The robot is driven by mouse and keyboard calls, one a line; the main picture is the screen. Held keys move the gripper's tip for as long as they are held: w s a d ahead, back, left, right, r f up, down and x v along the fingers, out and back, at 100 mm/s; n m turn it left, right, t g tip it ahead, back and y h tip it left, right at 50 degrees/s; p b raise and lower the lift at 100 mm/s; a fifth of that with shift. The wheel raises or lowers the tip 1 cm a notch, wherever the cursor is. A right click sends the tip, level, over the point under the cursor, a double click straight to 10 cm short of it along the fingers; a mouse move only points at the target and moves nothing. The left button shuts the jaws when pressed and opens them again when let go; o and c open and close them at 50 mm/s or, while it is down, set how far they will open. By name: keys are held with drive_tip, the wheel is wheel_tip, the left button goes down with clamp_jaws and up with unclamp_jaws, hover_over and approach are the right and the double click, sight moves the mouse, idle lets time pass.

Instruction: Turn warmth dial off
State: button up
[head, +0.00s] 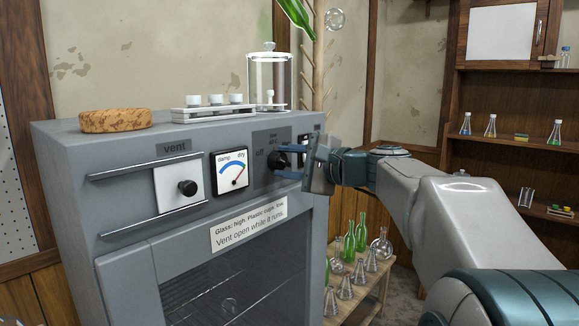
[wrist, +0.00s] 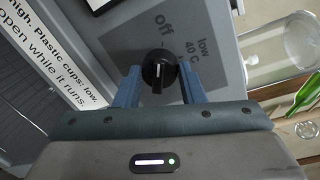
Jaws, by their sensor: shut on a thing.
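The warmth dial (head: 279,160) is a round black knob on the front panel of the grey cabinet. In the wrist view the dial (wrist: 159,70) has a pale line on its face that runs roughly up and down in the picture. The word "off" is printed above it there, and "low 40 C" to its right. My gripper (head: 300,161) is at the panel, shut on the dial. In the wrist view its two blue fingers (wrist: 160,80) stand at the left and right sides of the knob. In the head view the gripper hides part of the panel right of the dial.
A damp/dry gauge (head: 231,170) and a vent slide with a black knob (head: 187,188) sit left of the dial. A glass jar (head: 269,82), a rack with white caps (head: 207,112) and a cork piece (head: 115,120) stand on the cabinet. Glassware fills a low table (head: 372,300) at right.

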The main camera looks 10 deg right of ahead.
drive_tip(key=o, duration=1)
drive_tip(key=v, duration=1.3)
drive_tip(key=shift+s+d+b, duration=0.3)
drive_tip(key=shift+b, duration=0.1)
